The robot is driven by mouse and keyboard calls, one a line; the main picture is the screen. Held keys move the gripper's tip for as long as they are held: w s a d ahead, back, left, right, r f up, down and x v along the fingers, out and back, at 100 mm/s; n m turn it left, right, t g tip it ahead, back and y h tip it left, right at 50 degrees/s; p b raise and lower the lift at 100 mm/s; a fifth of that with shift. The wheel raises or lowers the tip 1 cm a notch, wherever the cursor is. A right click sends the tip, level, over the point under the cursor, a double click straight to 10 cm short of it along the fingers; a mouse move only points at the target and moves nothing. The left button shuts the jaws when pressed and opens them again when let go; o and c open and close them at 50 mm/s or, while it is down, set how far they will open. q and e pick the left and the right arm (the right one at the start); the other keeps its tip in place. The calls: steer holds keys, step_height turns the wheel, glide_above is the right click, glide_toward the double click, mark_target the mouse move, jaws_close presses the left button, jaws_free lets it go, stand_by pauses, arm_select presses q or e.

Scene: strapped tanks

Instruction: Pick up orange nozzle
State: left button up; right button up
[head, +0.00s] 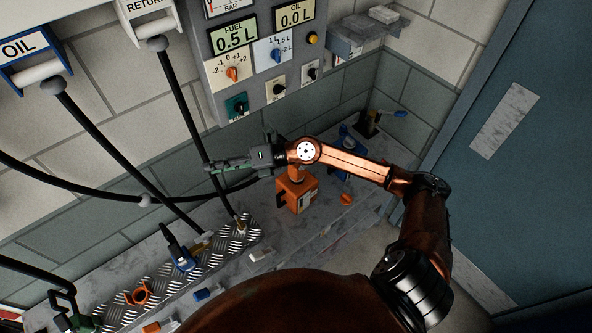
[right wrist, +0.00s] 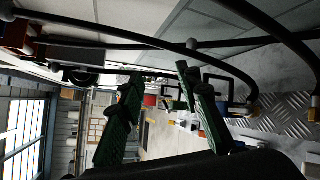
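I cannot clearly pick out an orange nozzle. An orange clip-like piece (head: 137,293) sits on the diamond-plate strip at the lower left; I cannot tell if it is a nozzle or an empty holder. My right gripper (head: 212,166) is in front of the wall, above the bench, far above and right of that piece. In the right wrist view its two green fingers (right wrist: 160,76) stand apart with background between them, so it is open and empty. A black hose passes behind the fingers, and its end is hidden. My left gripper is not in view.
An orange canister (head: 297,193) stands on the bench below my right wrist. A blue nozzle (head: 181,254) and a green nozzle (head: 78,322) are along the diamond-plate strip (head: 212,262). Black hoses hang from the OIL and RETURN reels. A control panel (head: 255,85) is close behind.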

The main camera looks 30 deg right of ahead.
steer(key=w+d+f+g+h, duration=0.1)
steer(key=d+h, duration=0.3)
steer(key=d, duration=0.5)
steer(key=w+d+f+n+g+h, duration=0.1)
steer(key=d+f+h, duration=0.2)
steer(key=d, duration=0.6)
steer(key=w+d+f+g+h, duration=0.1)
steer(key=d+h, duration=0.4)
steer(key=d, duration=0.3)
steer(key=shift+w+d+f+n+h, duration=0.15)
steer(key=shift+d+f+n+h, duration=0.15)
steer(key=shift+d+f+n, duration=0.1)
steer(key=shift+d+f, duration=0.2)
steer(key=shift+d, duration=0.1)
steer(key=p+x, duration=0.2)
steer(key=x, duration=0.4)
steer(key=shift+w+d+f, duration=0.1)
steer(key=shift+w+f, duration=0.05)
steer(key=shift+f, duration=0.1)
steer(key=shift+w+f, duration=0.1)
steer(key=shift+f, duration=0.3)
steer(key=shift+r, duration=0.1)
jaws_close()
